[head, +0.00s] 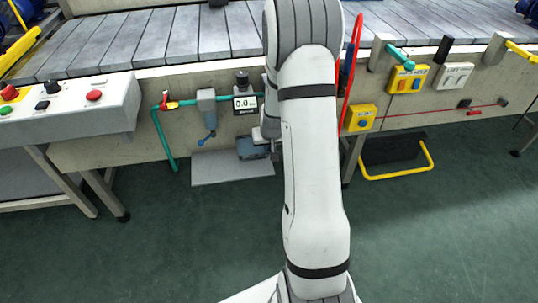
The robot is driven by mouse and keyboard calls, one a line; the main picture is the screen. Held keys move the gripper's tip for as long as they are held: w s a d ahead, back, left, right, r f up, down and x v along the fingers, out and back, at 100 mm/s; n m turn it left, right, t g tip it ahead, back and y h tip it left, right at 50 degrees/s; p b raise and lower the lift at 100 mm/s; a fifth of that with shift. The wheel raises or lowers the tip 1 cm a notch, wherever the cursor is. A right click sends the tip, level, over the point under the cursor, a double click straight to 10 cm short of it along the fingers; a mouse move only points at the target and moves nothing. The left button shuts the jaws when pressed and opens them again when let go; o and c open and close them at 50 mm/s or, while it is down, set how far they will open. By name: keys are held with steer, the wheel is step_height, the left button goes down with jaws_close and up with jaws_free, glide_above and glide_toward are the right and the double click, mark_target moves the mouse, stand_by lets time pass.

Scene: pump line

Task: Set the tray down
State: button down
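No tray can be made out for certain. A flat light grey plate (215,170) shows low in front of the conveyor's side wall, left of my arm, with a small blue-grey pump-like unit (250,147) at its back edge. I cannot tell whether this plate is the tray, or what it rests on. My arm rises through the middle of the picture and bends over at the top. Part of my wrist shows behind it, just right of the pump-like unit. My gripper is almost wholly hidden behind the arm, so its fingers and anything in them cannot be made out.
A conveyor (150,38) runs across the back. A control box (75,108) on legs stands left. A gauge reading 0.0 (245,102), a grey filter (207,108) and a teal pipe (162,140) are on the wall. A yellow-framed step (397,177) stands right. The green floor in front is clear.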

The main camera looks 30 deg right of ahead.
mark_target(269, 161)
step_height(269, 161, down, 4)
steer(key=b, duration=0.2)
steer(key=shift+f+b, duration=0.2)
steer(key=shift+b, duration=0.2)
steer(key=shift+w+f, duration=0.1)
steer(key=shift+f, duration=0.1)
steer(key=shift+r, duration=0.15)
steer(key=shift+d+f, duration=0.1)
steer(key=shift+f, duration=0.1)
steer(key=c, duration=1.6)
jaws_free()
steer(key=shift+c, duration=0.2)
steer(key=shift+r, duration=0.1)
